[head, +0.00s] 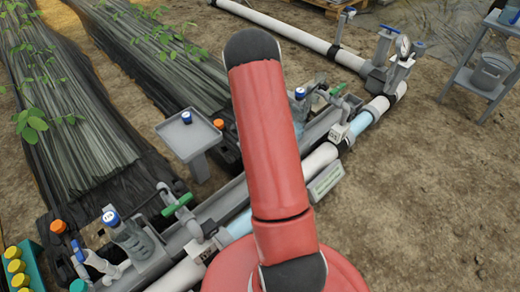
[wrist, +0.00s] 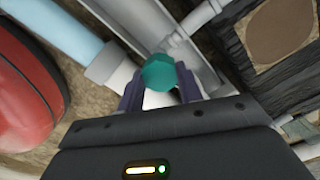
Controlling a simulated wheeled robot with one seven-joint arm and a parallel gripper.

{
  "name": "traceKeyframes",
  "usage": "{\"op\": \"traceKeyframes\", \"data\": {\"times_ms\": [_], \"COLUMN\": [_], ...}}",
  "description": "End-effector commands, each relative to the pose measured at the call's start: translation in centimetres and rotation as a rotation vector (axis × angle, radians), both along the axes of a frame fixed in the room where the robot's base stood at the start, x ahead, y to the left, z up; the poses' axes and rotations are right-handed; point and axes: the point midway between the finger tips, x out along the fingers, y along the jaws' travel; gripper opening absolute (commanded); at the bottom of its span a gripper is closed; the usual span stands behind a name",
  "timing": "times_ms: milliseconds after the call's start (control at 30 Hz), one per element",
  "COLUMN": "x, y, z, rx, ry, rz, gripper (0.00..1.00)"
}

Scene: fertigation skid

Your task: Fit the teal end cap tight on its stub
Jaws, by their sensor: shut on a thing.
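My gripper (wrist: 160,78) is shut on the teal end cap (wrist: 158,72), which sits between its two dark purple fingertips in the wrist view. A pale white surface shows between the fingers, behind the cap. I cannot tell whether it is the stub or a pipe beyond. No clear gap or contact between cap and stub can be made out. In the head view my red arm covers the middle, and my gripper and the held cap are not visible. A small teal-green piece (head: 78,286) shows at the bottom left edge there; I cannot tell what it is.
The skid's grey trough (head: 235,198) carries bottles, green-handled valves (head: 177,204) and a white and light-blue pipe. A small grey stand (head: 190,138) holds a blue-capped item. A teal rack (head: 36,272) with several yellow caps stands lower left. Open soil lies to the right.

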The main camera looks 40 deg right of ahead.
Motion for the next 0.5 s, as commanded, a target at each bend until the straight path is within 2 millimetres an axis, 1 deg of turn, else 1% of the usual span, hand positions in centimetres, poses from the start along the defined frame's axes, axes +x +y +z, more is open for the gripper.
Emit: {"op": "traceKeyframes", "data": {"times_ms": [33, 133, 200, 433, 500], "x": [-0.2, -0.21, -0.2, -0.22, -0.23], "y": [0.14, 0.08, 0.07, 0.09, 0.14], "z": [0.13, 0.07, -0.04, -0.06, 0.11], "rx": [0.002, 0.001, 0.002, 0.002, 0.002], "ry": [0.008, 0.007, 0.005, 0.006, 0.008], "rz": [-0.081, -0.199, -0.226, -0.233, -0.303], "gripper": [0.1, 0.1, 0.1, 0.1, 0.1]}}
